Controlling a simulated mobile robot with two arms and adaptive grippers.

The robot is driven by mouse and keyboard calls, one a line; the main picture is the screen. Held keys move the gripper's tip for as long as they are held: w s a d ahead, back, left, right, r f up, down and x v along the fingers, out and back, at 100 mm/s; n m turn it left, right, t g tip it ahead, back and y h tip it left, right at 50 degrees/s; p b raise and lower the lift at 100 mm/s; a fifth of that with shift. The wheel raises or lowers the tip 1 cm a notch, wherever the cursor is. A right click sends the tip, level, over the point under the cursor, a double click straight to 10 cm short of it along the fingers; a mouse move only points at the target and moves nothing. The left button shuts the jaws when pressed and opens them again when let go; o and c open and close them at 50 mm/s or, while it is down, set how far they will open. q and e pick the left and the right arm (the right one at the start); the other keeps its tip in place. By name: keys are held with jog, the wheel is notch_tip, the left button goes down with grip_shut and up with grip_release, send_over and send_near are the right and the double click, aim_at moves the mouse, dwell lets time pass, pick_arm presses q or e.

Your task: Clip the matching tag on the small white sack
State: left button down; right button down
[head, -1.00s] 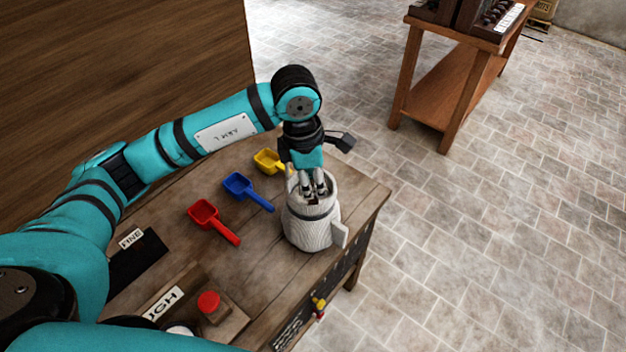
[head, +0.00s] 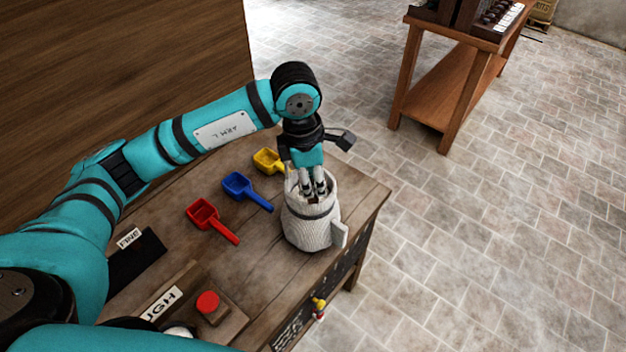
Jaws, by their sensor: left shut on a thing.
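The small white sack (head: 307,228) stands upright near the right edge of the wooden bench, with a dark band around its upper part. A pale flat piece (head: 340,234) sticks out at its lower right side; I cannot tell whether it is a tag. My left gripper (head: 314,196) points down at the sack's top, its fingers shut on the sack there; their tips are partly hidden by the cloth. A small yellow piece (head: 318,303) with red below it hangs at the bench's front side. My right gripper is not in view.
Red (head: 203,214), blue (head: 238,186) and yellow (head: 267,161) scoops lie left of the sack. A red-topped object (head: 208,302) stands on a wooden block near the front. A separate shelf table (head: 455,85) stands at the back right. The floor between is clear.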

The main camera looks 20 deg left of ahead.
pick_arm(q)
jog(key=shift+b, duration=0.35)
dwell(0.8)
jog(key=shift+f, duration=0.1)
jog(key=shift+f+b, duration=1.85)
jog(key=shift+b, duration=0.25)
jog(key=c, duration=1.1)
grip_release()
jog(key=shift+c, duration=0.2)
jog(key=r, duration=0.4)
jog(key=a+r, duration=0.1)
jog(key=r, duration=0.7)
jog(key=shift+s+a, duration=0.15)
jog(key=shift+s, duration=0.15)
